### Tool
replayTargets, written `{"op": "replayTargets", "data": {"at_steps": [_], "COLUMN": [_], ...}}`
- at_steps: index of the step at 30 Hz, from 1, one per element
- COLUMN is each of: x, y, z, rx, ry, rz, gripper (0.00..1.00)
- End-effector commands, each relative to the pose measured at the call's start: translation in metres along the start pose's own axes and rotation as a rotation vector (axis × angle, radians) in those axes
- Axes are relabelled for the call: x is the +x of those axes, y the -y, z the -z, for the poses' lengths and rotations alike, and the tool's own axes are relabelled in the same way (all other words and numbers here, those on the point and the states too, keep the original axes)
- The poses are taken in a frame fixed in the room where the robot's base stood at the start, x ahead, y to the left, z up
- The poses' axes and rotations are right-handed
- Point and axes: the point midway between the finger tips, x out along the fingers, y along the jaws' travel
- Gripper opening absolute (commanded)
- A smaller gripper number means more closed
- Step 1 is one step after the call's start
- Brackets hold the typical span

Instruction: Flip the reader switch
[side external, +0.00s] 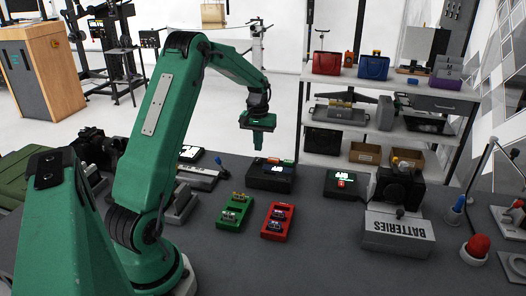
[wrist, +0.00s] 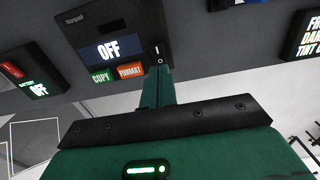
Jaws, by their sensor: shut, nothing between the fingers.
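The reader (wrist: 82,20) is a dark box whose blue screen (wrist: 108,50) reads OFF. Below the screen are a green COPY button (wrist: 101,76) and an orange FORMAT button (wrist: 130,71). Its black rocker switch (wrist: 158,52), marked with a line and a circle, sits at the box's right edge. In the side view the reader (side external: 270,180) stands on the bench. My gripper (side external: 258,148) is shut and empty, pointing down over the reader. In the wrist view its green fingertips (wrist: 160,72) appear just below the switch; I cannot tell whether they touch it.
A second dark box (side external: 341,184) with a red button stands right of the reader in the side view. Red (side external: 277,221) and green (side external: 235,212) battery trays lie in front. A grey BATTERIES box (side external: 398,232) is at right. A dark box with white text (wrist: 308,35) is at the wrist view's right.

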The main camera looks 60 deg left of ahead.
Motion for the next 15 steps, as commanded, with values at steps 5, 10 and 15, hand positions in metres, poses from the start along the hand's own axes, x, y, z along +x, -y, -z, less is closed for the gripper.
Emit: {"op": "replayTargets", "data": {"at_steps": [5,10,15], "x": [-0.011,-0.021,-0.030], "y": [0.000,0.000,0.000], "z": [0.000,0.000,0.000], "rx": [0.000,0.000,0.000], "ry": [-0.002,-0.002,-0.002], "rz": [0.000,0.000,0.000], "gripper": [0.00,0.00,0.00]}}
